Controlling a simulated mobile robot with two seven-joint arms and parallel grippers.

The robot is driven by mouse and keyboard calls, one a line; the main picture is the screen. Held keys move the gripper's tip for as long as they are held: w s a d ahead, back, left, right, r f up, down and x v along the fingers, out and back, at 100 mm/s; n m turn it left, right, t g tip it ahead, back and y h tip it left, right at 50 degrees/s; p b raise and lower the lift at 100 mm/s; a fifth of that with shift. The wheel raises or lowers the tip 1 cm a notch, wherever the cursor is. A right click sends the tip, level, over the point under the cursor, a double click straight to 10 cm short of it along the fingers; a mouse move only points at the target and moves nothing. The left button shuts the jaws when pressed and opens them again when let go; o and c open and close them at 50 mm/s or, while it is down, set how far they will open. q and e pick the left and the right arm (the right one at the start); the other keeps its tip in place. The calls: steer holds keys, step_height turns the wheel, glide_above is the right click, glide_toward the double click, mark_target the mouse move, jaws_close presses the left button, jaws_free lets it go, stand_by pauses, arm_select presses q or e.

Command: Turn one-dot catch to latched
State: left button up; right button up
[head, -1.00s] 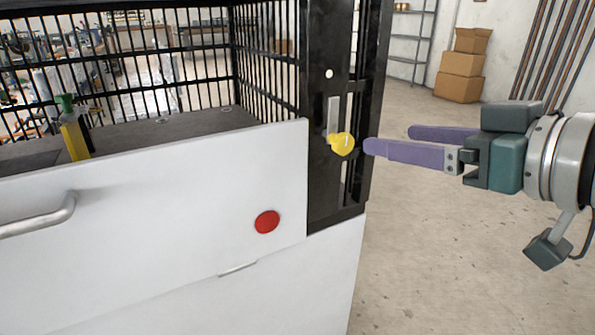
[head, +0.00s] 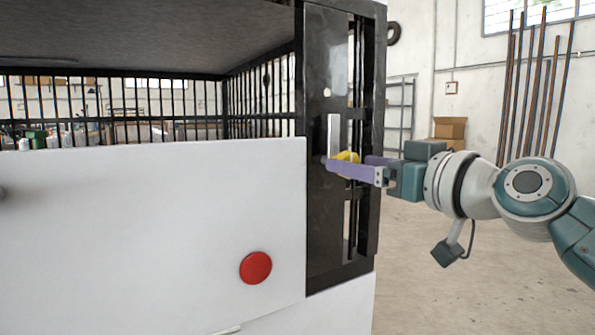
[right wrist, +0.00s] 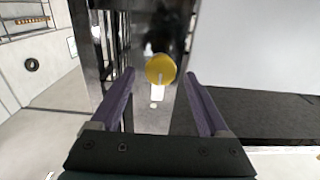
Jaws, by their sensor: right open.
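The one-dot catch is on the black upright post at the front corner of the cage. It has a yellow knob (head: 347,156) and a pale grey upright bar (head: 334,132), with one white dot (head: 327,92) above. My right gripper (head: 346,165) is open at the knob. Its near purple finger crosses in front of the knob's lower part and hides it. In the right wrist view the knob (right wrist: 160,68) shows between the two fingertips (right wrist: 158,76), with a visible gap on both sides. My left gripper is in neither view.
A white front panel (head: 150,220) with a red round button (head: 256,268) stands left of the post. Black bars (head: 170,105) form the cage behind it. The floor (head: 450,235) right of the post is open, with cardboard boxes (head: 448,130) far back.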

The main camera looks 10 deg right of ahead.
steer(key=shift+b+x, duration=0.45)
steer(key=shift+x, duration=1.2)
jaws_close()
